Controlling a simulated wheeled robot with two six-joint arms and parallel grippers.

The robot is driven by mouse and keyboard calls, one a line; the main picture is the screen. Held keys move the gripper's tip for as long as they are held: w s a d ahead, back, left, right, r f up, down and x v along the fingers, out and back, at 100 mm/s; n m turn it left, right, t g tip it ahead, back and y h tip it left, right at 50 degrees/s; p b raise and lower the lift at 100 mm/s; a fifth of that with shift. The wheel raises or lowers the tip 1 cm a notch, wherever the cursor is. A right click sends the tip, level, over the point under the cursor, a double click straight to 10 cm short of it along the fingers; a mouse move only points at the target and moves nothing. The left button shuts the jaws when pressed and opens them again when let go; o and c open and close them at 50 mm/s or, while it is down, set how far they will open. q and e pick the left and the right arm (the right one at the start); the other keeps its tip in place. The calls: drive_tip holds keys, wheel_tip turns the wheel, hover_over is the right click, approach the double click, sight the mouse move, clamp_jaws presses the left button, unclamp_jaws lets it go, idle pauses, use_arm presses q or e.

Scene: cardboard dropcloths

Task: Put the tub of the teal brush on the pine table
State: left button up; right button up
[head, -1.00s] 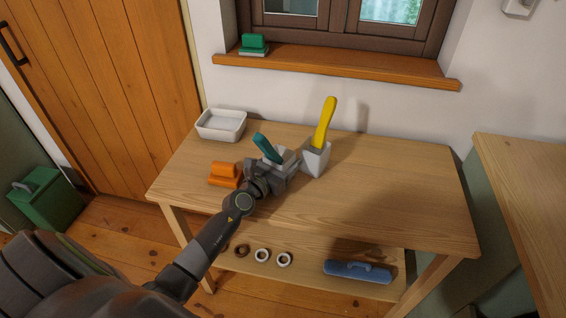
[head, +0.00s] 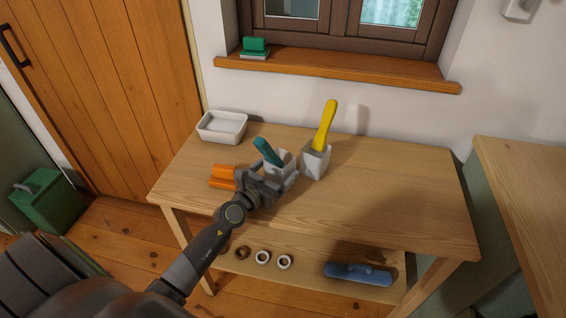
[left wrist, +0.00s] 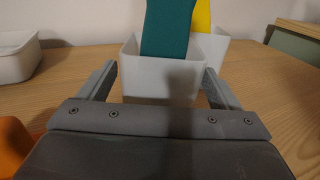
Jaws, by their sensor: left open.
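The teal brush (head: 267,151) stands handle-up and tilted in a small white tub (head: 284,160) on the wooden table (head: 390,196). The tub also shows in the left wrist view (left wrist: 160,78), upright on the tabletop. My left gripper (head: 280,174) is open at the near side of this tub. In the left wrist view its fingers lie to the left and right of the tub, with small gaps. The lower front of the tub is hidden by the gripper body. My right gripper is not in view.
A white tub with a yellow brush (head: 324,125) stands close on the right. An orange object (head: 222,177) lies just left of my gripper. A white tray (head: 222,126) sits at the back left. The table's right half is clear. Another wooden surface (head: 530,190) is at the right.

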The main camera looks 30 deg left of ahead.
use_arm(q)
drive_tip(key=s, duration=0.5)
drive_tip(key=s+a, duration=0.1)
drive_tip(key=s, duration=0.2)
drive_tip(key=shift+s, duration=0.2)
